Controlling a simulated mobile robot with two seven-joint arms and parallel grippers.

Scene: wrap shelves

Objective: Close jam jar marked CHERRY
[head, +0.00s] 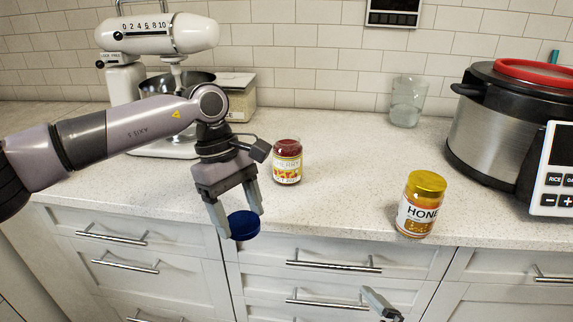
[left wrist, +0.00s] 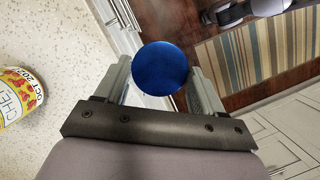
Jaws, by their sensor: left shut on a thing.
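The open jam jar (head: 287,162) with red contents and a label that reads in part as cherry stands upright on the counter. Its label also shows at the left edge of the left wrist view (left wrist: 17,97). My left gripper (head: 238,222) is shut on a blue lid (head: 244,225), held in front of the counter's front edge, to the left of and nearer than the jar. The round blue lid (left wrist: 160,68) sits between both fingers in the left wrist view. Part of my right gripper (head: 380,304) shows at the bottom of the head view; its jaw state is unclear.
A honey jar (head: 421,204) with a gold lid stands to the right near the counter edge. A glass (head: 407,102), a cooker (head: 505,120) and a stand mixer (head: 160,40) stand farther back. The counter (head: 340,165) between the two jars is clear.

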